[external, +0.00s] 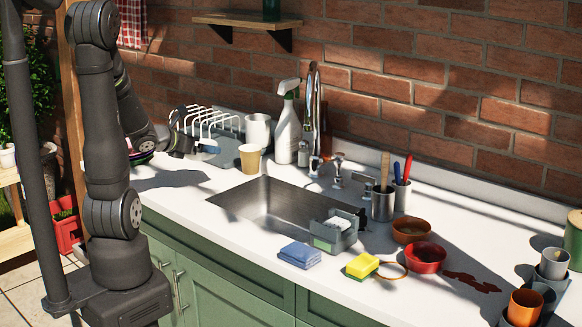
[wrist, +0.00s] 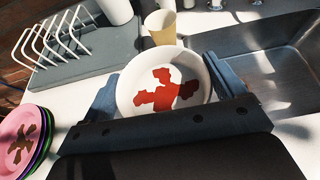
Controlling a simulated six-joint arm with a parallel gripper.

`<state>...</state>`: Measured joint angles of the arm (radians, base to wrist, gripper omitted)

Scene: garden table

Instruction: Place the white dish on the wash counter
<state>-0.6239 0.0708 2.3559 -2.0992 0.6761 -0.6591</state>
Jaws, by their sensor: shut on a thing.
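The white dish (wrist: 138,78) is in the wrist view, round, with a large red-brown stain across its inside. My gripper (wrist: 161,70) has one finger on each side of the dish and is shut on it. In the external view my gripper (external: 183,143) is at the left end of the wash counter (external: 238,246), by the dish rack; the dish cannot be made out there. The counter has a white top, green cabinets and a steel sink (external: 270,205). I cannot tell whether the dish touches the counter.
A white-wire dish rack (external: 215,125) and a tan cup (external: 250,158) stand close by. A stack of coloured plates (wrist: 22,140) is at the left in the wrist view. A spray bottle (external: 287,130), sponges (external: 300,255) and bowls (external: 425,257) stand further right. Counter in front of the sink's left is clear.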

